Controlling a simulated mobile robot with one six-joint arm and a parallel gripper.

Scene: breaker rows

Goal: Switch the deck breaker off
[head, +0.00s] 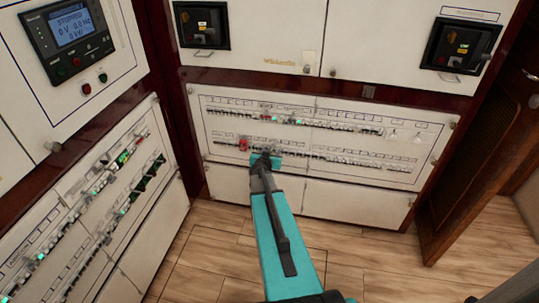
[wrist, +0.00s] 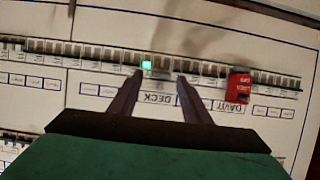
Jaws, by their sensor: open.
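My gripper (wrist: 161,78) is open in the wrist view, its two dark fingers apart over a breaker row. The deck breaker (wrist: 160,73) lies between the fingertips, above an upside-down DECK label (wrist: 153,98). A green light (wrist: 147,65) glows at its left end, beside the left fingertip. I cannot tell whether the fingers touch the breaker. In the head view, my gripper (head: 265,158) is at the lower breaker row of the back panel and hides the deck breaker there.
A red block (wrist: 238,85) sits on the breaker at the DAVIT label, right of my gripper in the wrist view; it also shows in the head view (head: 243,144). Neighbouring breakers stand close on both sides. A side panel (head: 70,235) stands left, and a wooden door (head: 480,150) right.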

